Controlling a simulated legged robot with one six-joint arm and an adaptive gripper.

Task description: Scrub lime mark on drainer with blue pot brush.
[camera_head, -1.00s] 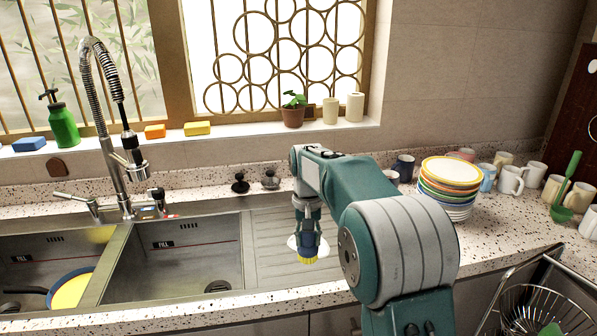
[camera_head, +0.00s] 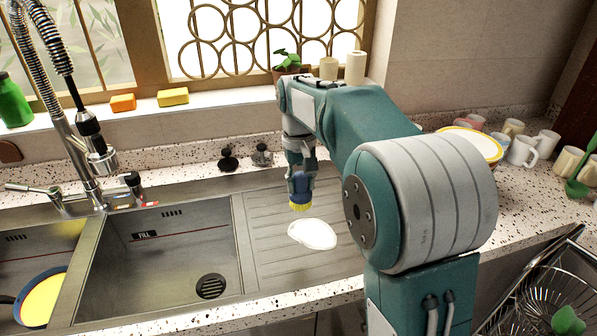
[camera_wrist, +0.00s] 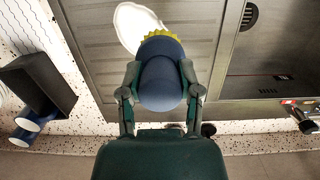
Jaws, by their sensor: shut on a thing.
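The lime mark (camera_head: 313,234) is a white oval patch on the ribbed steel drainer (camera_head: 275,262), right of the sink bowl. My gripper (camera_head: 299,172) is shut on the blue pot brush (camera_head: 301,186), whose yellow bristles point down. In the head view the bristles are just behind the mark and appear apart from it; their exact height is unclear. In the wrist view the brush's round blue body (camera_wrist: 161,78) sits between the fingers. Yellow bristles show at its far edge, overlapping the near end of the white mark (camera_wrist: 132,22).
The sink bowl (camera_head: 165,255) and tap (camera_head: 75,165) are to the left. Two dark stoppers (camera_head: 228,160) stand behind the drainer. Stacked plates (camera_head: 475,143) and several mugs stand right, partly behind my arm. A wire rack (camera_head: 545,290) is at the lower right. The drainer around the mark is clear.

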